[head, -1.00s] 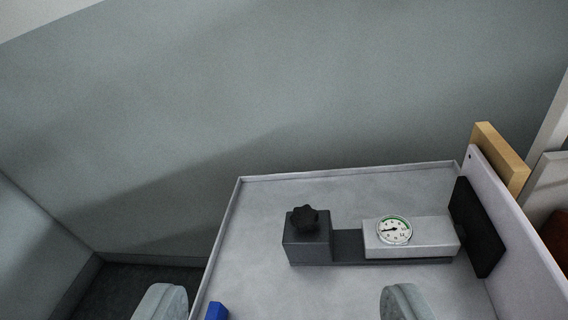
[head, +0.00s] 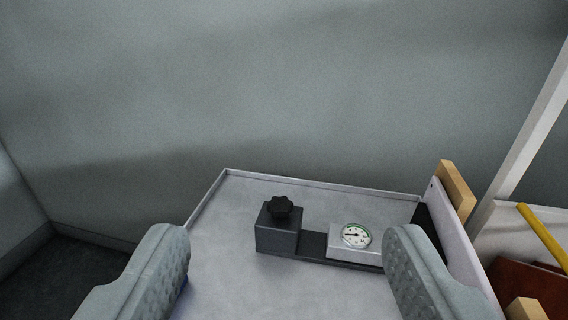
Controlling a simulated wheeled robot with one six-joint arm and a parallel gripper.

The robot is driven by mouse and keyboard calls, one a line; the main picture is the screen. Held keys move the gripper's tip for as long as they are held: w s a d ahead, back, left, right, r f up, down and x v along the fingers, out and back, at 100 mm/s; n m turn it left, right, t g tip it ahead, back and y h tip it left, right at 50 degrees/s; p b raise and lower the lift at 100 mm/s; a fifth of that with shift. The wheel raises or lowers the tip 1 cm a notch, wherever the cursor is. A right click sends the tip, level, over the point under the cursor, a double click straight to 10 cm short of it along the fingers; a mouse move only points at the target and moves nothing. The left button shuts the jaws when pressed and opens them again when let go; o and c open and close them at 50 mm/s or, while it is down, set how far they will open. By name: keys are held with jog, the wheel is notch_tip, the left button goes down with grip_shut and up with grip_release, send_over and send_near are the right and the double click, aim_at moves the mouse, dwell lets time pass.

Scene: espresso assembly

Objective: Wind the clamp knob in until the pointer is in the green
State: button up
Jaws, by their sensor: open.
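The clamp knob (head: 280,206) is a black lobed knob on top of a dark block (head: 277,237) on the tray-like table. A dark bar joins the block to a light grey housing (head: 345,244). The housing carries a round white dial (head: 356,236) with a green arc along its upper edge. The pointer is small and seems to aim left, outside the green. My gripper (head: 290,270) is open and empty, its two grey fingers wide apart in the foreground. The knob stands beyond the fingertips, untouched. The right finger hides part of the housing's right end.
The table (head: 230,285) has a low rim at its back and left, with bare surface left of the block. A black panel (head: 428,225) and upright board (head: 452,215) bound the right side. A blue object is mostly hidden behind the left finger. A grey wall stands behind.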

jog(key=w+n+g, duration=0.4)
jog(key=w+g, duration=0.3)
jog(key=w, duration=0.8)
jog(key=n+g, duration=0.6)
jog(key=g, duration=0.4)
send_over(280, 203)
notch_tip(280, 203, down, 5)
notch_tip(280, 203, down, 17)
jog(key=shift+f, duration=0.1)
jog(key=c, duration=1)
jog(key=shift+m, duration=0.3)
jog(key=shift+m, duration=0.3)
